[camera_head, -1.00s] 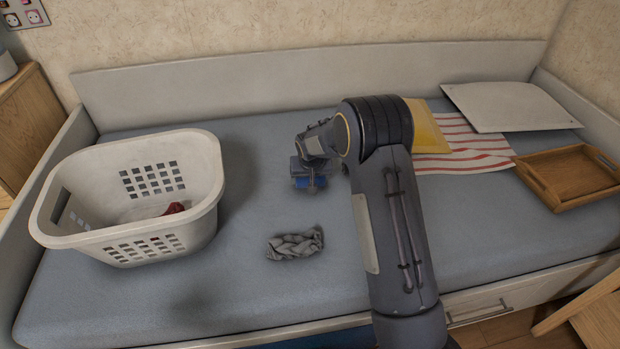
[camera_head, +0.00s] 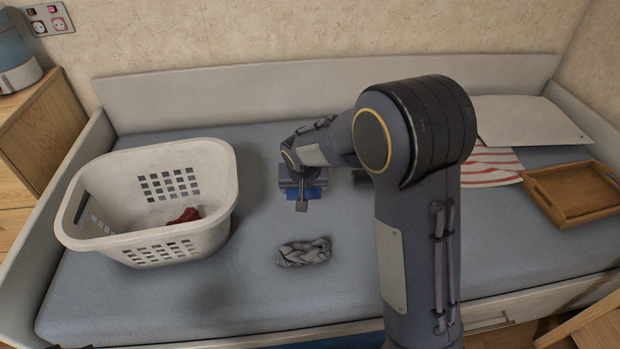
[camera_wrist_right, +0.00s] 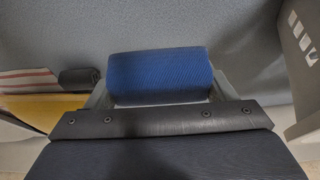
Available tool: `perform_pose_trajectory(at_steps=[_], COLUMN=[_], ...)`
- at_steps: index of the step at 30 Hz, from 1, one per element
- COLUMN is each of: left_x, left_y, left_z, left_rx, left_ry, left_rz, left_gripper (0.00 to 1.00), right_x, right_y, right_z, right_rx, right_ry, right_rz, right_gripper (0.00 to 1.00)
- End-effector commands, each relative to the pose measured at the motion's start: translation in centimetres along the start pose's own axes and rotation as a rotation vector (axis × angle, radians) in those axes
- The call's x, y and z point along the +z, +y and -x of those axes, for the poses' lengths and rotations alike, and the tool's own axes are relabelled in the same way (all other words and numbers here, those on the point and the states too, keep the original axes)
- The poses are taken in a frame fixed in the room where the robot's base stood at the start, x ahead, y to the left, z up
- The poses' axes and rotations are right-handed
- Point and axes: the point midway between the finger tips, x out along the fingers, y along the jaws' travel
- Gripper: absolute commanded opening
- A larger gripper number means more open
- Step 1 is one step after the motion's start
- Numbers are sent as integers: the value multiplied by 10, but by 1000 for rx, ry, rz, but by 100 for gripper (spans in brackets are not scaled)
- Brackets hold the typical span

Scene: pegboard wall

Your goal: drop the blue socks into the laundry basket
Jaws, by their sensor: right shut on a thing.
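The blue socks (camera_wrist_right: 160,77) are a rolled bundle between the two fingers of my right gripper (camera_wrist_right: 162,90), which is shut on them. In the head view my right gripper (camera_head: 303,190) is over the middle of the bed, right of the laundry basket, and a bit of the blue socks (camera_head: 292,197) shows there. The socks look raised off the bed; the exact height is unclear. The white laundry basket (camera_head: 225,205) stands at the left of the bed with a dark red item inside. Its side shows at the right edge of the wrist view (camera_wrist_right: 296,60). My left gripper is not in view.
A grey knitted bundle (camera_head: 303,252) lies in front of my right gripper. A dark rolled item (camera_wrist_right: 78,78), a striped cloth (camera_head: 488,165), a pale flat panel (camera_head: 530,120) and a wooden tray (camera_head: 590,190) are to the right. The bed between basket and gripper is clear.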

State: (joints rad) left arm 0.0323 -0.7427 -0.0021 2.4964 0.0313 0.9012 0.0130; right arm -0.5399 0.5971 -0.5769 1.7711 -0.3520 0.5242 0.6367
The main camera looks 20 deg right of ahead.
Motion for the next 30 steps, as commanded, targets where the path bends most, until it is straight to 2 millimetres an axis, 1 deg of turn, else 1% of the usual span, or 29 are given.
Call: perform_pose_trajectory(at_steps=[1, 5, 19, 23, 30], left_x=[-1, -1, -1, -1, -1], left_y=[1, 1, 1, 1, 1], left_z=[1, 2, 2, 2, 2], left_rx=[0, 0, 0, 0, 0], left_ry=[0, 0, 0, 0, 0], left_rz=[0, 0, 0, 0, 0], left_gripper=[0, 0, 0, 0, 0], right_x=[3, 7, 11, 20, 42], right_y=[-2, -5, -4, 0, 8], right_z=[4, 9, 12, 18, 32], right_rx=[-1, -1, -5, -28, -87], right_ry=[0, 1, -2, -6, -6], right_rz=[2, 0, 11, 65, 203], right_gripper=[55, 55, 55, 55, 55])
